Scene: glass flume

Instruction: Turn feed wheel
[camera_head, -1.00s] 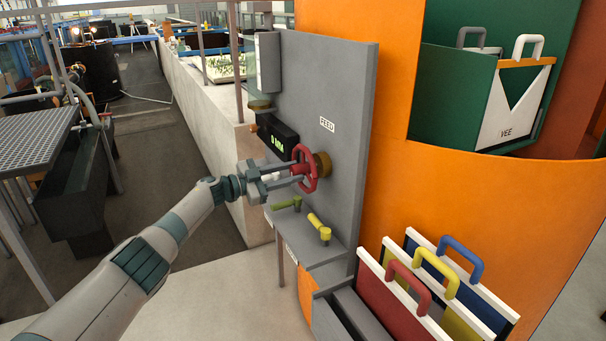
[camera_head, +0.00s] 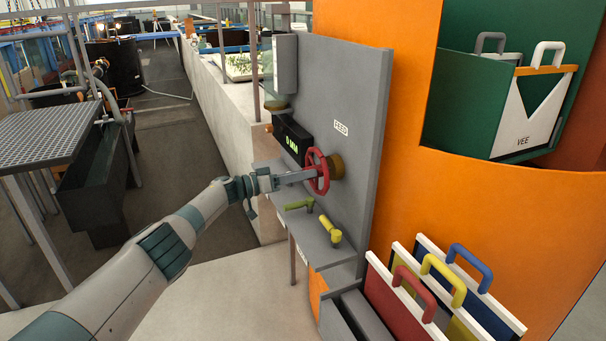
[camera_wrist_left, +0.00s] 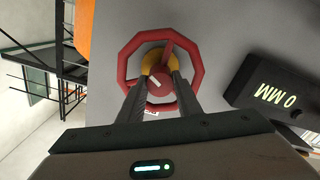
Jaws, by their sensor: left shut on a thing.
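The red feed wheel (camera_head: 323,184) stands on a brass-coloured boss on the grey panel (camera_head: 345,90), near a FEED label. It also shows in the left wrist view (camera_wrist_left: 197,68) as a many-sided rim with spokes and a hub with a white mark. My left gripper (camera_head: 310,174) reaches the wheel from the left, its fingers shut on it. In the left wrist view the two fingers (camera_wrist_left: 160,88) lie inside the rim, one on each side of the hub. A black display (camera_head: 291,139) left of the wheel reads 0 MM in green. My right gripper is out of view.
Below the wheel, a green lever (camera_head: 300,205) and a yellow lever (camera_head: 331,232) sit on a grey ledge. A rack of handled boards (camera_head: 405,287) stands at lower right against an orange drum (camera_head: 470,185).

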